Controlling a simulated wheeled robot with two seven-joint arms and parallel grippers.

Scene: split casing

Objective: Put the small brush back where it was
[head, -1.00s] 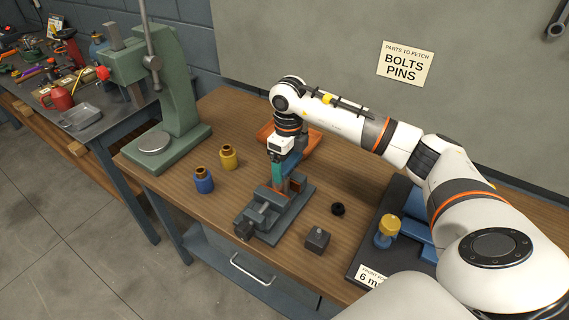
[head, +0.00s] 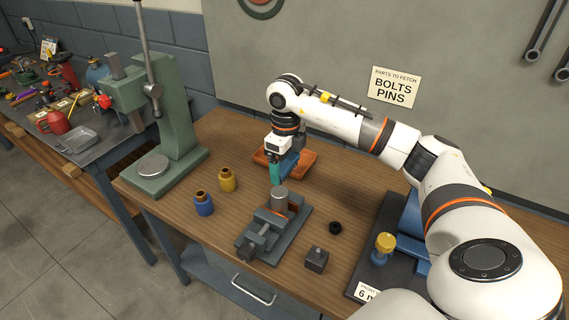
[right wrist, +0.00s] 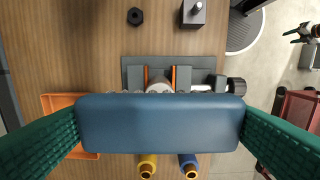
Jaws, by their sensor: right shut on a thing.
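My right gripper (head: 277,176) has green finger pads and is shut on a blue block-like thing (head: 290,164), which I take for the small brush. In the right wrist view the brush (right wrist: 160,122) spans the space between the pads; its underside is mostly hidden. The gripper hangs above the table, behind the grey vise (head: 268,232) and in front of the orange tray (head: 306,158). A grey metal cylinder (head: 279,200) stands upright at the vise jaws. My left gripper is out of view.
A yellow bottle (head: 227,180) and a blue bottle (head: 203,204) stand left of the vise. A green press (head: 170,140) stands at the table's left end. A dark block (head: 316,260) and black nut (head: 335,228) lie right of the vise. A blue fixture (head: 412,235) stands farther right.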

